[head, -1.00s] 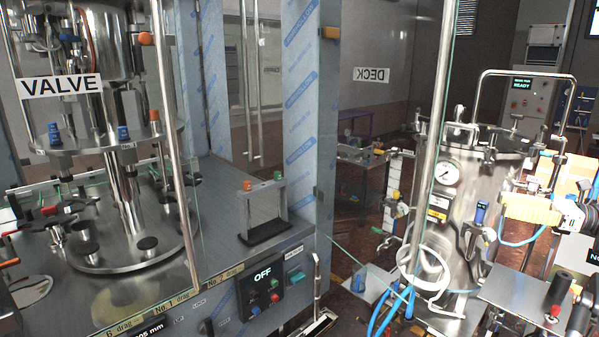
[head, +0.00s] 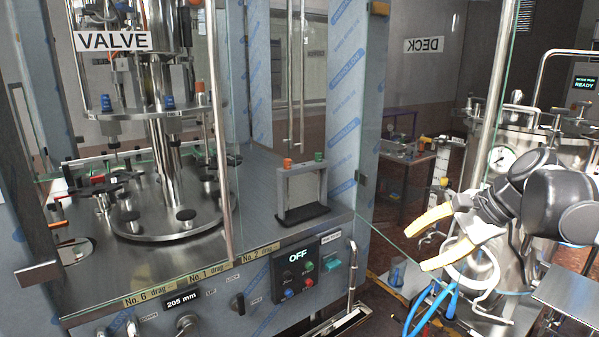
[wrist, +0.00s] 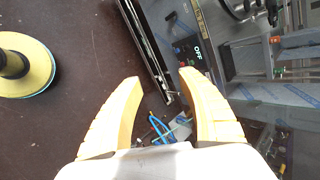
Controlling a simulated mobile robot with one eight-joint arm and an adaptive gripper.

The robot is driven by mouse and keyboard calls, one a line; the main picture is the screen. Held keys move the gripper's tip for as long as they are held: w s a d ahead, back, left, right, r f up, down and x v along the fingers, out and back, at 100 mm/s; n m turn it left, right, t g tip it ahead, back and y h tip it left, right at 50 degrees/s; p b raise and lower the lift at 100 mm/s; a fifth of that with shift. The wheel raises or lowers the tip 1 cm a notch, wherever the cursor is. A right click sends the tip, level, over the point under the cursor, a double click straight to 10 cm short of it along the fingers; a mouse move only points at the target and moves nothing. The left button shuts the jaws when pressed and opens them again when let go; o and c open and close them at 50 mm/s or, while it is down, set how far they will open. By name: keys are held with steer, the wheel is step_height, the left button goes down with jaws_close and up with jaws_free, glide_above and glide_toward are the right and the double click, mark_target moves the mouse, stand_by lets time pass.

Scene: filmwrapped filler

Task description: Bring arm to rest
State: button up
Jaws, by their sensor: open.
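My gripper (head: 428,243) has yellow fingers and shows at the right of the head view, in front of the steel vessel (head: 512,145). Its fingers are spread apart and point left toward the machine cabinet. Nothing is between them. In the wrist view my gripper (wrist: 168,98) also shows open and empty, with dark floor and blue tubing beyond the fingertips. My dark arm links reach in from the right edge of the head view and hide part of the vessel.
The machine cabinet has an OFF control panel (head: 305,270) and a glass panel at its right. Blue hoses (head: 432,308) hang below my gripper. A small table (head: 408,155) stands behind. A yellow round object (wrist: 22,65) is at the left of the wrist view.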

steer(key=s+a+f+n+t+h+b, duration=0.1)
steer(key=s+a+f+n+h+b, duration=0.2)
steer(key=s+f+n, duration=0.3)
steer(key=s+a+f+n+h+b, duration=0.2)
steer(key=s+f+n, duration=0.5)
steer(key=s+f, duration=0.5)
steer(key=shift+s+a+f+t+h+b, duration=0.2)
steer(key=shift+a+f+t+h+b, duration=0.15)
steer(key=shift+a+b, duration=0.2)
